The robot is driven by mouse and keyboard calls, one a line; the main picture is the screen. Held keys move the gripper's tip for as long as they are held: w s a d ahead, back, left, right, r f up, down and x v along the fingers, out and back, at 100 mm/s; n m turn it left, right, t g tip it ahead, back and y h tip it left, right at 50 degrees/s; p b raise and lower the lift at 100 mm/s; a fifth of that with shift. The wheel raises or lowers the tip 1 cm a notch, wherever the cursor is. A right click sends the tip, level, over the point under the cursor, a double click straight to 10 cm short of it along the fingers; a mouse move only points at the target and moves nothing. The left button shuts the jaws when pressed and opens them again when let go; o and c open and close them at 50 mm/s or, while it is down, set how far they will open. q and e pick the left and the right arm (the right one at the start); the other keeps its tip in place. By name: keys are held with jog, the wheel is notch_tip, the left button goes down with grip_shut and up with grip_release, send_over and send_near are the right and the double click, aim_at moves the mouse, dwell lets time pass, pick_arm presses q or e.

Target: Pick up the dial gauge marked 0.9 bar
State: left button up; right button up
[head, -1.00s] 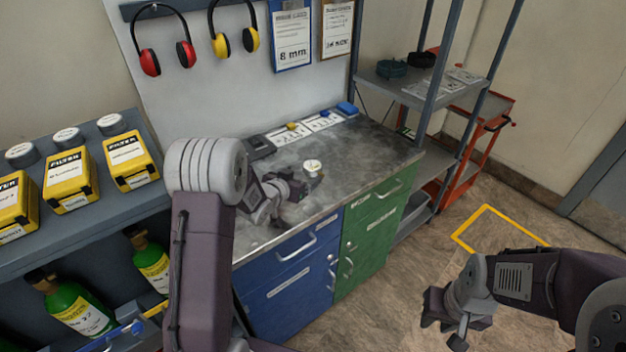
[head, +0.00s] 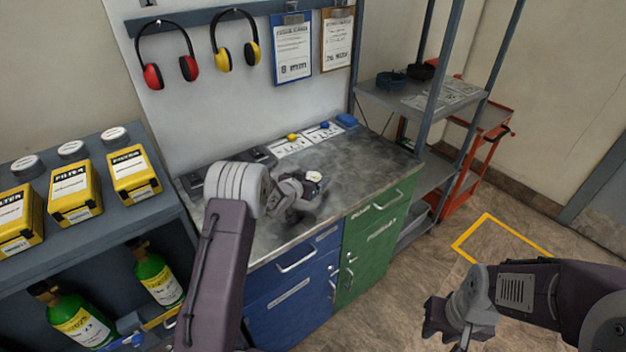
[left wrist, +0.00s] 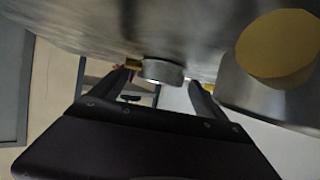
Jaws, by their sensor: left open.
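A small round dial gauge with a pale face (head: 314,176) is at the bench top, right at my left gripper (head: 308,188) in the head view. The gripper partly hides it, and its marking is too small to read. In the left wrist view the grey, round gauge body (left wrist: 162,70) shows between the two spread fingertips of the left gripper (left wrist: 163,82). The jaws are open, and I cannot tell whether either finger touches it. My right gripper (head: 446,322) hangs over the floor at lower right, away from the bench; its jaw opening is unclear.
The metal bench top (head: 375,165) is clear to the right of the gauge. Labelled cards (head: 290,146) and a blue item (head: 346,120) lie at its back. A larger cylinder with a yellow face (left wrist: 275,50) is close on the right in the left wrist view. Yellow filter boxes (head: 75,192) stand left.

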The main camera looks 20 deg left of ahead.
pick_arm(q)
jog(key=shift+s+r, duration=0.1)
jog(key=c, duration=1.7)
